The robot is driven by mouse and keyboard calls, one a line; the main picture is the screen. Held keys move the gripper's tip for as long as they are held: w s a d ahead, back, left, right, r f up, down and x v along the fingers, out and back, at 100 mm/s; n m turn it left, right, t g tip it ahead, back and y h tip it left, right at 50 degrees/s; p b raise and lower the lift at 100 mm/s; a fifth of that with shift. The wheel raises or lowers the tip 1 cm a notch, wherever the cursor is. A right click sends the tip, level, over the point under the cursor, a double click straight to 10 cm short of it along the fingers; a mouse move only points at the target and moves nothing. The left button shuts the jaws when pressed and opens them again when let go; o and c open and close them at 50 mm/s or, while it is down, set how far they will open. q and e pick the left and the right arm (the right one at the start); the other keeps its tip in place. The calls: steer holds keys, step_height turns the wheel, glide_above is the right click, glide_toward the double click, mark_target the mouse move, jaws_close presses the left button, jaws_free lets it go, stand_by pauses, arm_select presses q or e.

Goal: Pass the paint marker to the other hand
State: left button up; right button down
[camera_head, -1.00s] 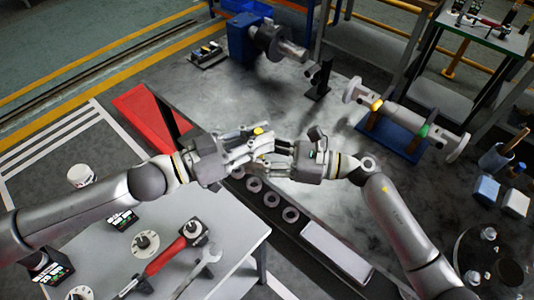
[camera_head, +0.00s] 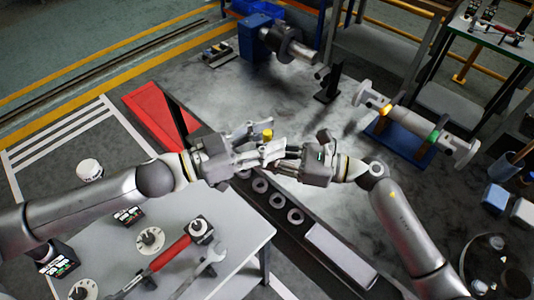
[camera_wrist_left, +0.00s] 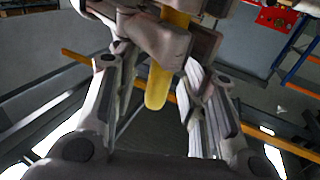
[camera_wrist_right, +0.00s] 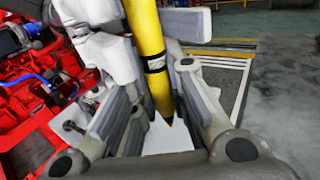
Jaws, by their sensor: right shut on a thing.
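The paint marker is a yellow rod. Its yellow end (camera_head: 267,133) stands up between my two grippers in the head view. My right gripper (camera_head: 274,151) is shut on the marker. In the right wrist view the marker (camera_wrist_right: 147,45) runs down between the fingers, with a dark band and a dark tip. My left gripper (camera_head: 258,143) is open around the marker. In the left wrist view the marker's rounded end (camera_wrist_left: 158,88) hangs between the spread left fingers, with gaps on both sides. The right fingers cover part of the marker there.
Below the left arm is a grey table (camera_head: 240,235) with a red-handled tool (camera_head: 165,257) and a wrench (camera_head: 205,268). Behind the grippers is a large grey bench surface (camera_head: 300,105) with a blue-based machine (camera_head: 258,38) and a shaft on a stand (camera_head: 400,145).

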arm_select(q)
steer(key=shift+a, duration=0.1)
steer(key=v, duration=1.2)
steer(key=s+d+f+n+y, duration=0.1)
steer(key=s+d+f+n, duration=0.1)
steer(key=s+d+f, duration=0.35)
steer(key=s+d+f+n+g+y, duration=0.1)
steer(key=s+d+f+y, duration=0.1)
steer(key=d+f, duration=0.65)
steer(key=s+d+f+n+y, duration=0.15)
steer(key=s+d+f, duration=0.25)
steer(key=f, duration=0.7)
step_height(320, 180, down, 16)
steer(key=w+g+y, duration=0.1)
steer(key=y, duration=0.4)
steer(key=s+a+f+n+g+y, duration=0.25)
steer(key=s+a+f, duration=0.35)
steer(key=a+f, duration=0.4)
steer(key=s+a+f+n+g+y, duration=0.1)
steer(key=s+a+f+y, duration=0.2)
steer(key=s+a+f, duration=0.6)
steer(key=s+a+f+n+g+y, duration=0.1)
steer(key=s+a+f, duration=0.3)
steer(key=a, duration=0.5)
steer(key=s+n, duration=0.1)
steer(key=s, duration=0.1)
steer(key=shift+s+a, duration=0.25)
steer(key=shift+s, duration=0.1)
steer(key=shift+f, duration=0.15)
